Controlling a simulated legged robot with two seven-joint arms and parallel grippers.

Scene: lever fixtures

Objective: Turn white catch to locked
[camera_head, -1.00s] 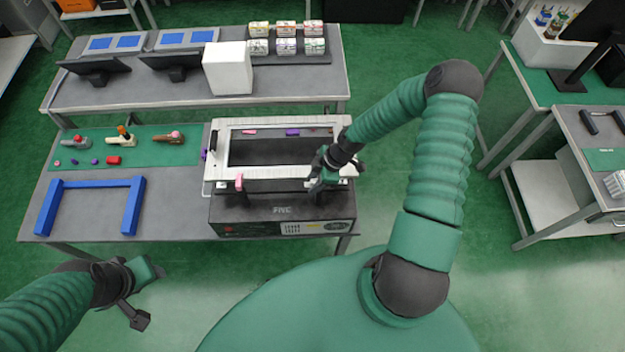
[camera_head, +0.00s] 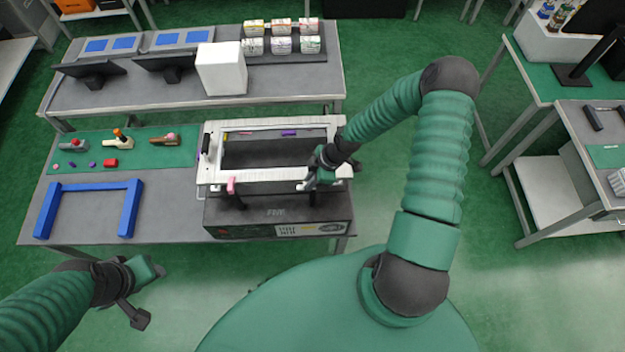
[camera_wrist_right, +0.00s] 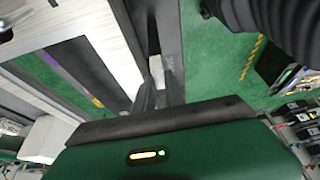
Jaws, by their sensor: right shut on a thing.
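A pale frame fixture (camera_head: 262,176) sits on a dark box (camera_head: 280,215) at the front of the table. My right gripper (camera_head: 310,183) is at its front right corner, shut on a small pale part that I take to be the white catch. In the right wrist view, this white catch (camera_wrist_right: 157,70) shows only partly between the fingers (camera_wrist_right: 158,92). Its turn angle is hard to tell. My left gripper (camera_head: 146,294) is open and empty, in front of the table and apart from it.
A pink lever (camera_head: 231,186) is on the frame's front edge, left of my right gripper. A blue bracket (camera_head: 85,184) lies on the table at left. Several small coloured parts sit on a green mat (camera_head: 140,154). A white block (camera_head: 221,68) stands behind.

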